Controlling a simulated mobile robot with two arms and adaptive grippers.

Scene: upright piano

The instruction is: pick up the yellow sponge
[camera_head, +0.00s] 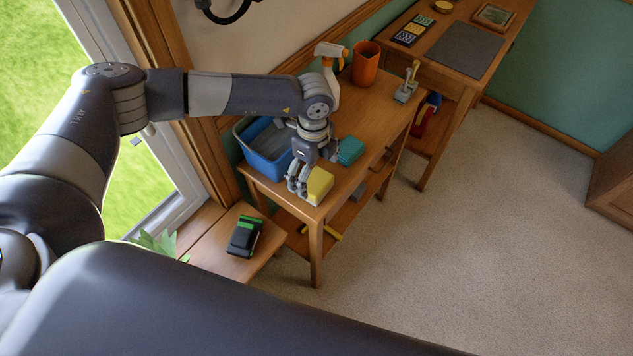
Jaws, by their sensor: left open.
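The yellow sponge (319,184) sits near the front corner of the small wooden table (345,128). My left gripper (301,182) points down right beside the sponge, on its left side. Its fingers are open, and one overlaps the sponge's left edge in this view. I cannot tell whether they touch the sponge or stand around it. My right gripper is not in view.
A blue bin (262,160) stands behind the gripper, and a teal block (350,151) lies right of it. A spray bottle (331,70) and an orange cup (365,64) stand farther back. A low wooden surface holds a black-and-green item (244,237). Carpet at right is clear.

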